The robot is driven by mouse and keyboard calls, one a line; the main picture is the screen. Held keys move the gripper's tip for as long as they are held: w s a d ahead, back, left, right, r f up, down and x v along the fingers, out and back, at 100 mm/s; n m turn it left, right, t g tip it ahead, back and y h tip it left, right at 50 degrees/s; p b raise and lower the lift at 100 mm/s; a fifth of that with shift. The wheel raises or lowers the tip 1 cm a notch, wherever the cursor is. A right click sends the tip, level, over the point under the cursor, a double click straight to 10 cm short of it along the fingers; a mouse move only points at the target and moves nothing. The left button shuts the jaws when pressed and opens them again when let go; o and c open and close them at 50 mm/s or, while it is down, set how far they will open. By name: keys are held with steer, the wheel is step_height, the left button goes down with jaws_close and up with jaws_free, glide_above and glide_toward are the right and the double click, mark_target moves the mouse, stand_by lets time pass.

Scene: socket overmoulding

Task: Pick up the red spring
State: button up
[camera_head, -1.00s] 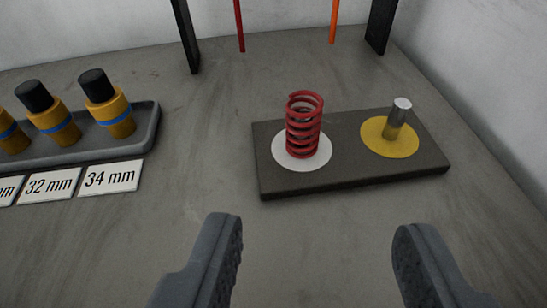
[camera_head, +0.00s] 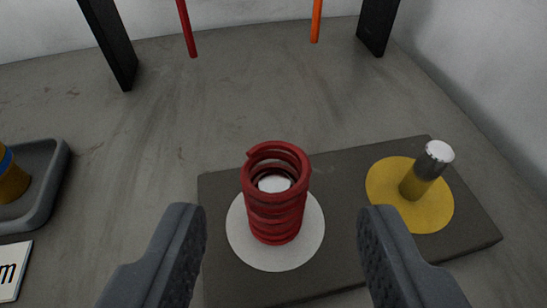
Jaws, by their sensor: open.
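The red spring (camera_head: 274,208) stands upright on a white disc (camera_head: 246,250) on a dark grey plate (camera_head: 345,165). A pale round top shows inside the coil. My gripper (camera_head: 281,215) is open, with one finger to the left of the spring and the other to its right in the picture. Neither finger visibly touches the spring, and the gap around it is wide. How far the fingertips are from the spring in depth is hard to tell.
A metal pin (camera_head: 426,171) stands on a yellow disc (camera_head: 380,190) to the right, close to my right finger. A grey tray (camera_head: 52,165) with a yellow-orange cylinder (camera_head: 10,178) and a label card (camera_head: 14,270) are at left. Black posts (camera_head: 108,42) and walls stand behind.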

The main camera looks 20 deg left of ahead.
mark_target(279, 208)
steer(key=shift+w+a+f, duration=0.3)
steer(key=shift+w+f, duration=0.15)
steer(key=shift+f, duration=0.05)
steer(key=shift+w+a+b, duration=0.15)
steer(key=shift+w+b, duration=0.25)
steer(key=shift+w+a+f, duration=0.15)
steer(key=shift+w+f, duration=0.1)
steer(key=shift+w, duration=0.4)
jaws_close()
